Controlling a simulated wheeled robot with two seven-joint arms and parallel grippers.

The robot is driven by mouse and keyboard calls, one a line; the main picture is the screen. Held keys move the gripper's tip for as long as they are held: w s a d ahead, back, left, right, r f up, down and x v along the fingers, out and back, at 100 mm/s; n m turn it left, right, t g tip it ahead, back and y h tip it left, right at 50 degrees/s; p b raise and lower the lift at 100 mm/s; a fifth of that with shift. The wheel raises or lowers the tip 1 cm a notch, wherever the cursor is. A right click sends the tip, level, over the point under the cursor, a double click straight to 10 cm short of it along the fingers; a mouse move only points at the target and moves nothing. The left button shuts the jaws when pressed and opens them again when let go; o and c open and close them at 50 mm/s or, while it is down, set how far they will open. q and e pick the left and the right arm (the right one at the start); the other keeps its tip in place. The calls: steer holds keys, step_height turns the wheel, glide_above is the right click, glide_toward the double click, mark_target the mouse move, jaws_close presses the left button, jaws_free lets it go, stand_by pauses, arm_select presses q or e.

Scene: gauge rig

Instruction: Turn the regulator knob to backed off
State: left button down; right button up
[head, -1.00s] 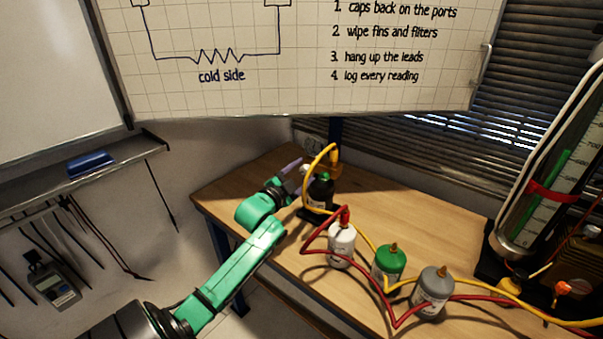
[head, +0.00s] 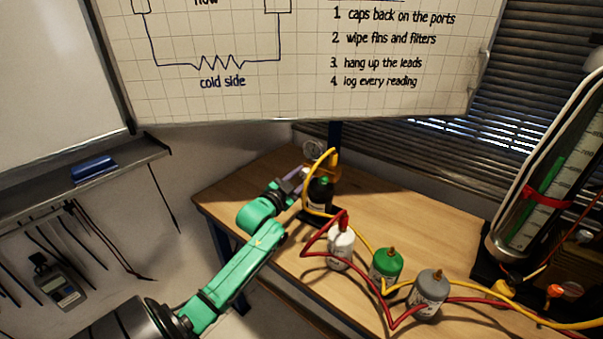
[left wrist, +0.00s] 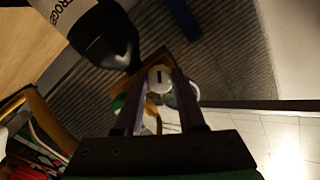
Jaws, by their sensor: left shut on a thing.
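A dark nitrogen bottle (head: 319,194) with a green top stands on the bench in the head view, with a round gauge (head: 313,148) and brass fitting above it. In the left wrist view the bottle (left wrist: 103,38) hangs in at the upper left, its label partly cut off. My left gripper (head: 301,177) reaches the bottle's top from the left. In the left wrist view the gripper (left wrist: 160,88) has its two fingers on either side of the pale round regulator knob (left wrist: 159,77), which bears a dark mark, and is shut on it. The fingers hide the knob in the head view. My right gripper is out of view.
A white bottle (head: 340,247), a green bottle (head: 386,267) and a grey bottle (head: 431,293) stand along the bench (head: 405,217), with red and yellow hoses looping among them. The bench behind the bottles is clear.

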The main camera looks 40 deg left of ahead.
arm_select(q)
steer(key=n+p, duration=0.3)
steer(key=n, duration=0.2)
steer(key=shift+n, duration=0.4)
steer(key=n+p, duration=0.1)
steer(key=n, duration=0.2)
steer(key=shift+n, duration=0.3)
steer(key=n+p, duration=0.1)
steer(key=n, duration=0.1)
steer(key=shift+d+n, duration=0.1)
steer(key=shift+n, duration=0.2)
steer(key=n, duration=0.5)
steer(key=shift+p, duration=0.3)
steer(key=n, duration=0.4)
steer(key=shift+n, duration=1.6)
steer(key=c, duration=0.5)
jaws_free()
